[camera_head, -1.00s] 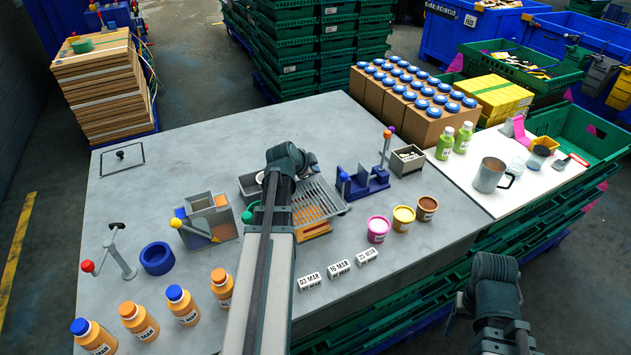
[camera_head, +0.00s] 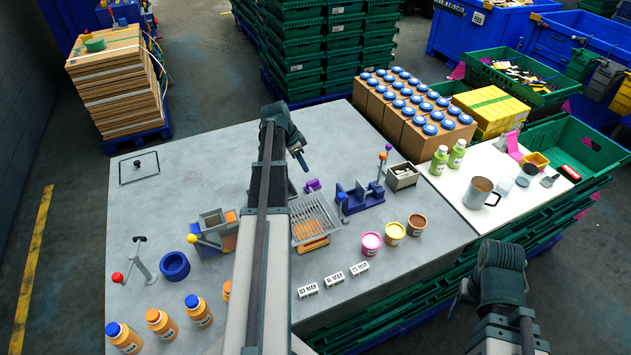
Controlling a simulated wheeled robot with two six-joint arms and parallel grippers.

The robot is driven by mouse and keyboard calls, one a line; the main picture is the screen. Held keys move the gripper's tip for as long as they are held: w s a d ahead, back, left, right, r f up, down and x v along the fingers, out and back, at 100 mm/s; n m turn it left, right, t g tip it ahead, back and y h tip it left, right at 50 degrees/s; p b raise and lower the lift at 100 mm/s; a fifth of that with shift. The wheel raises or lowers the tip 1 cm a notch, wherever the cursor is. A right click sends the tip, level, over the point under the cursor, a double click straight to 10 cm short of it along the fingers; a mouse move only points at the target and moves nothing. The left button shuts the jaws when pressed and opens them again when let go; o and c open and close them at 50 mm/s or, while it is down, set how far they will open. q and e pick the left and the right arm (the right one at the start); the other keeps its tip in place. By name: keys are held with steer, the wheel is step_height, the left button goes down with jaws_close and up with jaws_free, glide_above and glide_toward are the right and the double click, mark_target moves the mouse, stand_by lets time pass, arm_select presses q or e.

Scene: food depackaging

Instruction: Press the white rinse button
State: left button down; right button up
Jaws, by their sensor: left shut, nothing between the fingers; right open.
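I cannot make out the white rinse button in the head view. My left arm covers the middle of the sink and strainer station, where it may be hidden. The slatted metal tray (camera_head: 316,213) shows right of that arm, with an orange piece (camera_head: 313,246) under its front. A small purple part (camera_head: 313,185) stands just behind the tray. My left gripper (camera_head: 304,165) is shut and empty, held above the table just behind the purple part. My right gripper (camera_head: 459,298) is open and empty at the lower right, partly hidden by its own arm, off the table's front edge.
A grey box unit (camera_head: 215,230), a blue ring (camera_head: 174,266) and several orange bottles (camera_head: 160,323) are left.

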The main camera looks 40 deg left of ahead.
arm_select(q)
steer(key=shift+s+a+r, duration=0.1)
steer(key=shift+s+r, duration=0.05)
steer(key=shift+r, duration=0.1)
steer(key=shift+f, duration=0.1)
steer(key=b+x, duration=1.2)
steer(key=shift+s+f, duration=0.3)
steer(key=shift+f, duration=0.05)
steer(key=shift+f+b, duration=0.65)
